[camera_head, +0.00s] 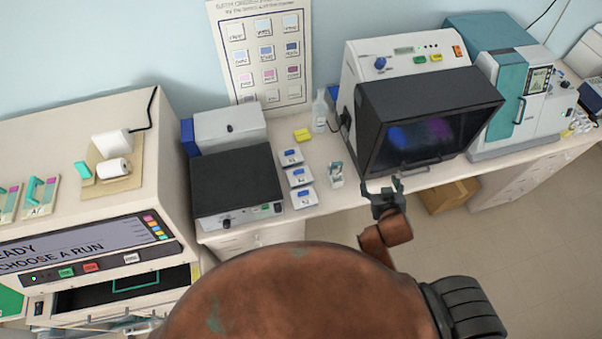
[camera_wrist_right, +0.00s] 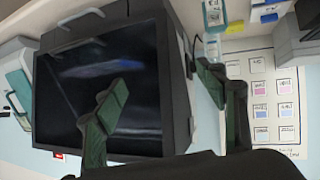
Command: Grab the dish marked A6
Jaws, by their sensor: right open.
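Three small white dishes with blue tops or labels stand in a column on the bench: a back one (camera_head: 290,157), a middle one (camera_head: 299,176) and a front one (camera_head: 302,198). Their marks are too small to read, so I cannot tell which is A6. My right gripper (camera_head: 382,190) is open and empty, to the right of the dishes, in front of the dark-windowed machine (camera_head: 430,120). Its two spread fingers (camera_wrist_right: 165,85) show in the right wrist view, with that machine behind them. My left gripper is not in view.
A grey box with a black top (camera_head: 236,180) stands left of the dishes. A small slide holder (camera_head: 336,174) stands right of them. A clear bottle (camera_head: 320,110) and a yellow block (camera_head: 302,135) are behind. A cardboard box (camera_head: 450,196) is below the bench.

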